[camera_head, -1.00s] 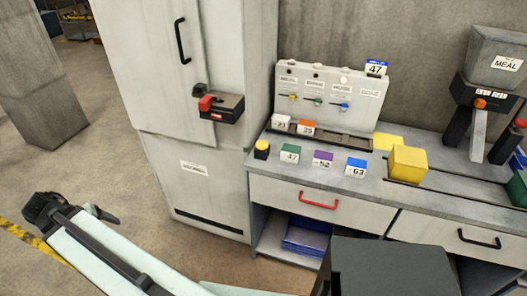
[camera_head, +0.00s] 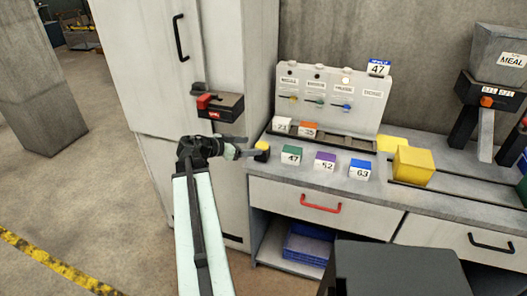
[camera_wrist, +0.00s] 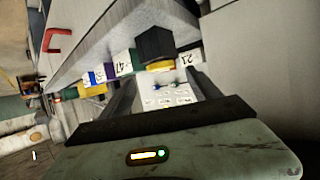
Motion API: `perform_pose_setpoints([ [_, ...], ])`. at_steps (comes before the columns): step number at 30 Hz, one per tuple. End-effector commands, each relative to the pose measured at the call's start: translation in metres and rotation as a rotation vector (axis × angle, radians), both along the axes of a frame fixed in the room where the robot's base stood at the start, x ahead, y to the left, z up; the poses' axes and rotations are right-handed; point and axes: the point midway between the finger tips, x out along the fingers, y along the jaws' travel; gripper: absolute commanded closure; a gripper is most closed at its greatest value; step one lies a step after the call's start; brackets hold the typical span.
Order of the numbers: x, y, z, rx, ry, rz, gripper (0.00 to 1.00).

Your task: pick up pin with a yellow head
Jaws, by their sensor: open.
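The pin with a yellow head (camera_head: 293,98) is a small item on the pale upright panel (camera_head: 369,118) at the back of the counter. Pins with a green head (camera_head: 319,101) and a blue head (camera_head: 346,106) sit to its right. My gripper (camera_head: 250,147) is open at the counter's left end, left of and below the panel, apart from the pin. In the wrist view my gripper (camera_wrist: 165,84) has its fingers spread, with part of the panel (camera_wrist: 172,98) and small coloured heads beyond. I cannot pick out the yellow head there.
A black-and-yellow block (camera_head: 262,151) stands close to my fingertips. Number blocks in green (camera_head: 291,156), purple (camera_head: 325,162) and blue (camera_head: 360,169) line the counter front. A tall cabinet (camera_head: 150,80) with a red-handled latch (camera_head: 213,105) is at left.

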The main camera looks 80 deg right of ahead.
Motion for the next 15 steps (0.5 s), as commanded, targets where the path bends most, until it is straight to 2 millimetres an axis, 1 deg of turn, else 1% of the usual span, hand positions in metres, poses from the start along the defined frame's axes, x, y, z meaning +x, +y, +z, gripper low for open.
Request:
perform_pose_setpoints([
  [2,-0.001,-0.002,-0.001,0.000,0.000,0.000,0.28],
  [5,-0.009,-0.010,-0.007,0.001,-0.001,-0.002,0.28],
  [10,-0.029,-0.030,-0.019,0.001,0.000,-0.002,0.28],
  [12,-0.033,-0.034,-0.020,0.001,0.000,-0.001,0.28],
  [15,-0.033,-0.034,-0.019,0.001,0.000,0.000,0.28],
])
